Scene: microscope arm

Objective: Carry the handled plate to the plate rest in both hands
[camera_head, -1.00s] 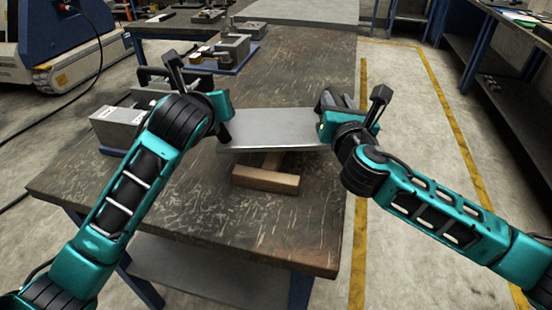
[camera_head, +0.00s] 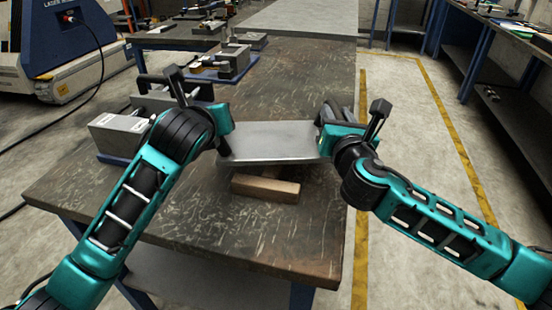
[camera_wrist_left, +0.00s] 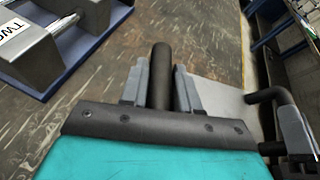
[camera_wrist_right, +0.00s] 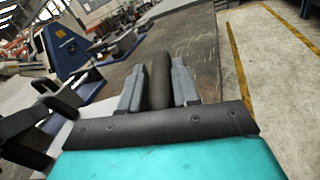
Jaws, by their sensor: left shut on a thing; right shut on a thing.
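The plate (camera_head: 270,140) is a flat grey metal sheet held roughly level between my two grippers, over the wooden rest (camera_head: 265,189). The rest shows as a front bar and part of a piece behind it; the plate hides the remainder. I cannot tell how large the gap between them is. My left gripper (camera_wrist_left: 160,78) is shut on the plate's dark round left handle (camera_wrist_left: 161,60). My right gripper (camera_wrist_right: 159,82) is shut on the matching right handle (camera_wrist_right: 160,70). In the head view, the hands partly hide both handles.
The dark, scratched workbench (camera_head: 210,215) has clear space in front of the rest. A grey metal block (camera_head: 118,132) stands left of my left gripper. A small machine on a blue base (camera_head: 232,62) stands farther back. The bench's right edge lies close to my right gripper.

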